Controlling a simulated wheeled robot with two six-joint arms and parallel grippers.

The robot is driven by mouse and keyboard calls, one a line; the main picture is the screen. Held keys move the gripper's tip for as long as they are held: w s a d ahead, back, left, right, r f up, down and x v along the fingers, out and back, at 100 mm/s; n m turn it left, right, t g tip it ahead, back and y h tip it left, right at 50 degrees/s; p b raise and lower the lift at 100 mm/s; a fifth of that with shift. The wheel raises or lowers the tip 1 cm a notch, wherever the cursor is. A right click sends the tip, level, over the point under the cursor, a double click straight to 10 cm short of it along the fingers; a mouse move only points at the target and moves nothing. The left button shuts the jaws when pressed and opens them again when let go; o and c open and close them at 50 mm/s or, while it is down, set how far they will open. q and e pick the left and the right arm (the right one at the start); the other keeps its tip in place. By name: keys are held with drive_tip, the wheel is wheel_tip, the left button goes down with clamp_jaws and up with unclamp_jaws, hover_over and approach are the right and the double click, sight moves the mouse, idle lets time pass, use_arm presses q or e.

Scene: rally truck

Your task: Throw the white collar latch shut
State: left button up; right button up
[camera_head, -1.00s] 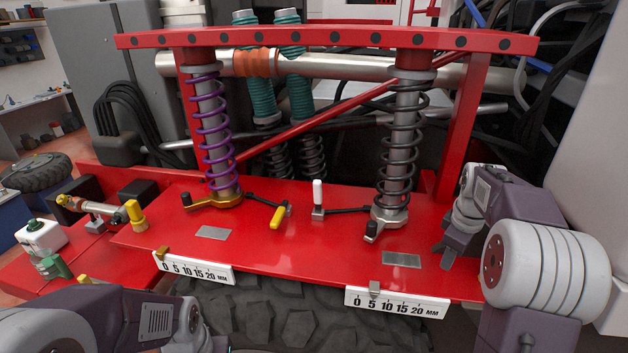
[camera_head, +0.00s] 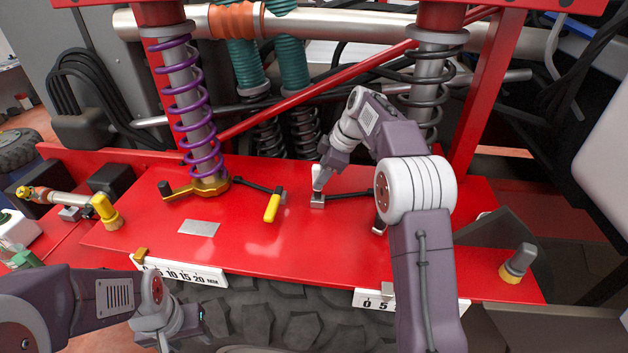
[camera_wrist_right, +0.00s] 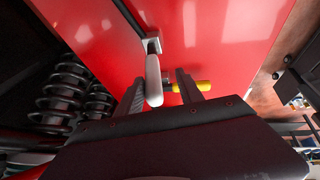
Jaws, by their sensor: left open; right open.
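The white latch handle (camera_head: 315,172) stands upright on its metal base (camera_head: 317,200), on the red deck left of the black-spring damper. A black rod runs right from the base toward that damper's collar, which is mostly hidden behind my right arm. My right gripper (camera_head: 320,180) is at the white handle, partly covering it. In the right wrist view the white handle (camera_wrist_right: 153,82) shows between the two open fingers (camera_wrist_right: 160,95); I cannot tell whether either touches it. My left gripper (camera_head: 185,325) is open and empty, low in front of the deck.
A yellow latch handle (camera_head: 272,207) lies left of the white one, on a rod from the purple-spring damper's gold collar (camera_head: 204,187). A red diagonal brace (camera_head: 300,85) crosses behind. A yellow knob (camera_head: 105,210) stands left. The deck's front middle (camera_head: 270,245) is clear.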

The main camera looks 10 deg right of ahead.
sight(314, 191)
drive_tip(key=w+f, duration=0.1)
drive_tip(key=w+a+f+p, duration=0.1)
drive_tip(key=f, duration=0.1)
drive_tip(key=w+f, duration=0.1)
drive_tip(key=shift+w+a+f+p, duration=0.2)
drive_tip(key=shift+a+f+p, duration=0.05)
drive_tip(key=shift+a+p, duration=0.1)
drive_tip(key=shift+w+f, duration=0.2)
drive_tip(key=shift+f, duration=0.1)
drive_tip(key=shift+s+d, duration=0.1)
drive_tip(key=shift+s, duration=0.35)
drive_tip(key=shift+s+r, duration=0.2)
drive_tip(key=shift+s, duration=0.05)
drive_tip(key=shift+c, duration=0.6)
drive_tip(key=shift+s, duration=0.1)
drive_tip(key=c, duration=0.5)
clamp_jaws()
drive_tip(key=shift+w+f, duration=0.1)
drive_tip(key=shift+w, duration=0.1)
use_arm(q)
drive_tip(key=shift+w+r, duration=0.25)
drive_tip(key=shift+r, duration=0.25)
drive_tip(key=shift+w+r, duration=0.25)
drive_tip(key=shift+r, duration=0.2)
use_arm(e)
drive_tip(key=shift+s, duration=0.1)
